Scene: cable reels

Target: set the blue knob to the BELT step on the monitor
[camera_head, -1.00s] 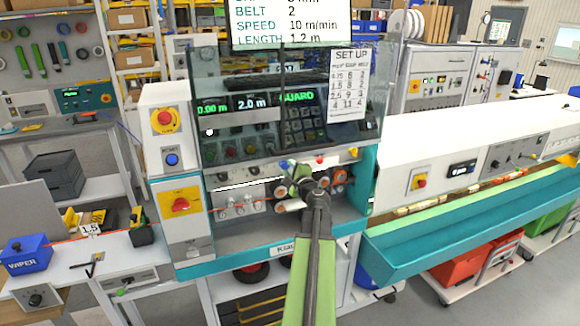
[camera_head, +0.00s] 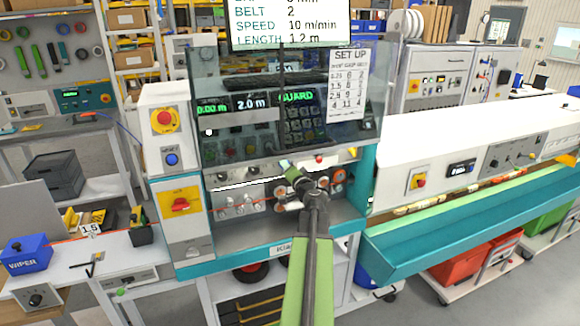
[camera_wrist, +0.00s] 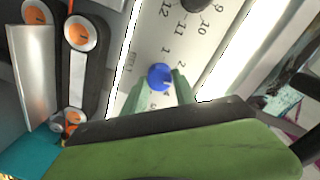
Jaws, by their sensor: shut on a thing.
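The monitor (camera_head: 290,22) at the top of the head view reads BELT 2, SPEED 10 m/min and LENGTH 1.2 m. The blue knob (camera_wrist: 160,77) sits on a pale scale panel in the wrist view, with a light pointer mark on its face and printed numbers around it. My gripper (camera_wrist: 159,87) has its green fingers on either side of the knob and is shut on it. In the head view my gripper (camera_head: 288,168) is at the machine's front panel and hides the knob. The few numbers nearest the knob are partly covered by the fingers.
Orange-centred rollers (camera_wrist: 82,33) stand left of the knob panel in the wrist view. A clear guard (camera_head: 232,139) hangs above the panel, with a SET UP sheet (camera_head: 348,88) on it. A red stop button (camera_head: 164,118) is at the left. A teal trough (camera_head: 450,230) extends right.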

